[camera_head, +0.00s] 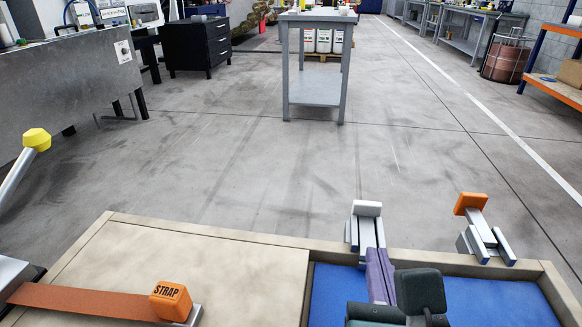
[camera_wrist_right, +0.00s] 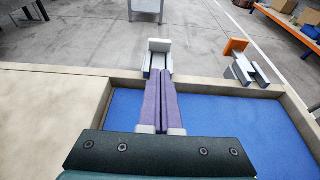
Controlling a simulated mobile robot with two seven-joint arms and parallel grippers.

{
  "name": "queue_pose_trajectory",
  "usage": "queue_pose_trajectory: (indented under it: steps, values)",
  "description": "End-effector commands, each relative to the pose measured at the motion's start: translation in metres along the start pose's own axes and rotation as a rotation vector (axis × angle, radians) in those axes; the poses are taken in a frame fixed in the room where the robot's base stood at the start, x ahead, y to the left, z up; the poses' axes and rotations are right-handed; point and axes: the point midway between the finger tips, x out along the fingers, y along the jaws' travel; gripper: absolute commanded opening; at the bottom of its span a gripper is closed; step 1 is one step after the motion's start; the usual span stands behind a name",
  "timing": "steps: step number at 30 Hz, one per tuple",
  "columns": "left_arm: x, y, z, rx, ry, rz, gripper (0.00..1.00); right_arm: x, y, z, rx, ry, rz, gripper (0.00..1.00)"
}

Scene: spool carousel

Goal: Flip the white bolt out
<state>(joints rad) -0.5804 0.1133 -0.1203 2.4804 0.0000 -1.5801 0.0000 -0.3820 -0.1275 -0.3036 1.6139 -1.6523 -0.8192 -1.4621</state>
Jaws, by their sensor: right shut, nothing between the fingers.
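The white bolt (camera_head: 367,208) has a white block head and sits at a metal bracket on the far rim of the bench. It also shows in the right wrist view (camera_wrist_right: 159,46), straight ahead of the fingers. My right gripper (camera_head: 376,256) has purple fingers pressed together with nothing between them. In the right wrist view its fingertips (camera_wrist_right: 160,77) lie just short of the white head, over or against the near part of the bracket; I cannot tell whether they touch. The fingers hide part of the bracket. My left gripper is not in view.
An orange bolt (camera_head: 471,203) sits in a similar bracket to the right. A blue recessed bed (camera_head: 480,300) lies inside the beige rim. At left are an orange strap with a STRAP block (camera_head: 171,301) and a yellow-knobbed lever (camera_head: 37,139). Open floor lies beyond.

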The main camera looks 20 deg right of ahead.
Motion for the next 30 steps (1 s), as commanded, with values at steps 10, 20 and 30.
queue_pose_trajectory:
  steps: [10, 20, 30]
  values:
    - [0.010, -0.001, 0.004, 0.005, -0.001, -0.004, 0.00, 0.068, 0.001, 0.006, 0.001, -0.002, 0.000, 0.00]
    - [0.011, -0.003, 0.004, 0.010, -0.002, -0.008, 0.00, 0.088, 0.000, 0.012, 0.000, 0.001, 0.000, 0.00]
    - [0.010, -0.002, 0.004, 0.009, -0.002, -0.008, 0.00, 0.093, 0.000, 0.014, 0.000, 0.000, 0.001, 0.00]
